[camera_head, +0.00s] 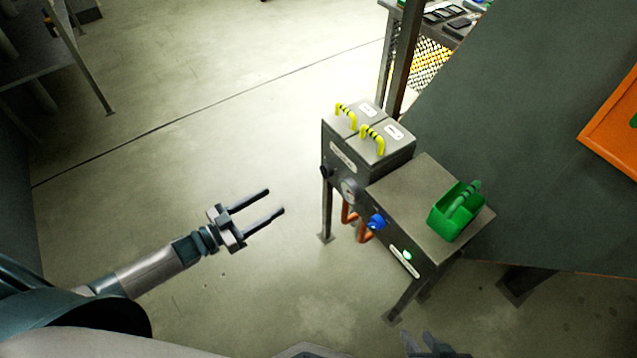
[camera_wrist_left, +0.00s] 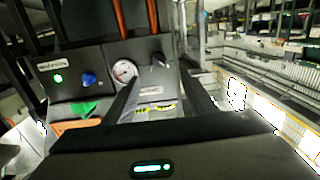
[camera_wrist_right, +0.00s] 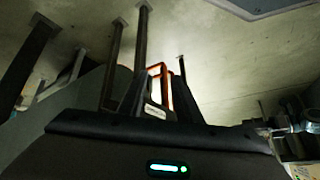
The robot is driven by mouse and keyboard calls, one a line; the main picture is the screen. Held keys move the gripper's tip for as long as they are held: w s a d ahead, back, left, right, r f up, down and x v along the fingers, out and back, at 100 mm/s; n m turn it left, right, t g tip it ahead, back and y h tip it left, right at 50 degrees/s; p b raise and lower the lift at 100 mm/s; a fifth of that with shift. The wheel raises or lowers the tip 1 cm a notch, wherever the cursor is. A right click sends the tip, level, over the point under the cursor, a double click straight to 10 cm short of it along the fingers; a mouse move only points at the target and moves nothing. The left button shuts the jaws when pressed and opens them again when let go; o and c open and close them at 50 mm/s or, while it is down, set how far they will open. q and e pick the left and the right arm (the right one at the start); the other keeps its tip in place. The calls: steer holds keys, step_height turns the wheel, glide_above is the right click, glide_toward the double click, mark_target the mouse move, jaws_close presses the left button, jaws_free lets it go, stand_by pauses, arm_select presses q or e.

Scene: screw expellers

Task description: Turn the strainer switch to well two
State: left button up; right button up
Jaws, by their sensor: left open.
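The grey metal station (camera_head: 420,185) stands right of centre in the head view. A small black switch (camera_head: 325,171) sits on its front, below the two lids with yellow-black handles. It shows in the left wrist view as a dark lever (camera_wrist_left: 158,60), right of the round gauge (camera_wrist_left: 124,70). Which switch position is set is too small to read. My left gripper (camera_head: 275,201) is open and empty, apart from the station's front and to its left. My right gripper (camera_head: 425,344) shows only partly at the bottom edge; its fingers look apart and empty.
A blue knob (camera_head: 377,221), a green light (camera_head: 407,255) and copper pipes (camera_head: 363,234) are on the station's front. A green bin (camera_head: 455,212) sits on its top. An orange tray (camera_head: 612,128) lies at the right. The floor between left gripper and station is clear.

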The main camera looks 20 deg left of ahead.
mark_target(326, 171)
arm_select(q)
steer(key=shift+r+h, duration=0.3)
steer(key=shift+r, duration=0.15)
arm_select(e)
steer(key=shift+s+r, duration=0.25)
steer(key=shift+r, duration=0.3)
arm_select(q)
steer(key=shift+w, duration=0.1)
steer(key=b+x, duration=0.1)
steer(key=x, duration=1.6)
arm_select(e)
steer(key=shift+w+a+r+t+y, duration=0.2)
steer(key=shift+w+a+t+y, duration=0.15)
steer(key=shift+a, duration=0.25)
arm_select(q)
steer(key=shift+d+f, duration=0.15)
steer(key=shift+c, duration=0.6)
steer(key=c, duration=0.9)
